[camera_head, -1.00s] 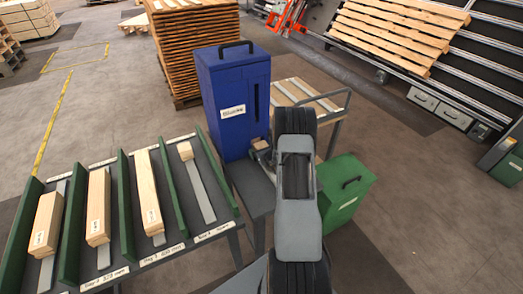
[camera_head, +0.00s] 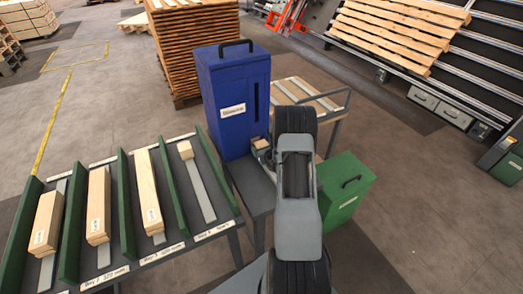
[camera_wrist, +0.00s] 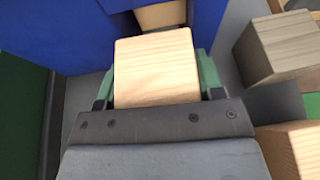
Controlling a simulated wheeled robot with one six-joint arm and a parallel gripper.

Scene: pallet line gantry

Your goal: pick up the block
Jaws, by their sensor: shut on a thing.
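A light wooden block (camera_wrist: 157,70) sits between the two green-and-dark fingers of my gripper (camera_wrist: 158,88) in the wrist view. The gripper is shut on it, at the foot of the tall blue box (camera_head: 231,100). In the head view the block (camera_head: 259,143) shows small beside the gripper (camera_head: 262,150), close to the lower right corner of the blue box. Behind the held block, another wooden piece (camera_wrist: 161,15) shows inside an opening in the blue box in the wrist view. My arm hides part of the area to the right.
A greyish block (camera_wrist: 278,47) and another wooden block (camera_wrist: 292,148) lie to the right in the wrist view. A green box (camera_head: 343,190) stands right of my arm. A rack with green dividers (camera_head: 124,183) holds wooden pieces at left. A slatted cart (camera_head: 297,90) stands behind.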

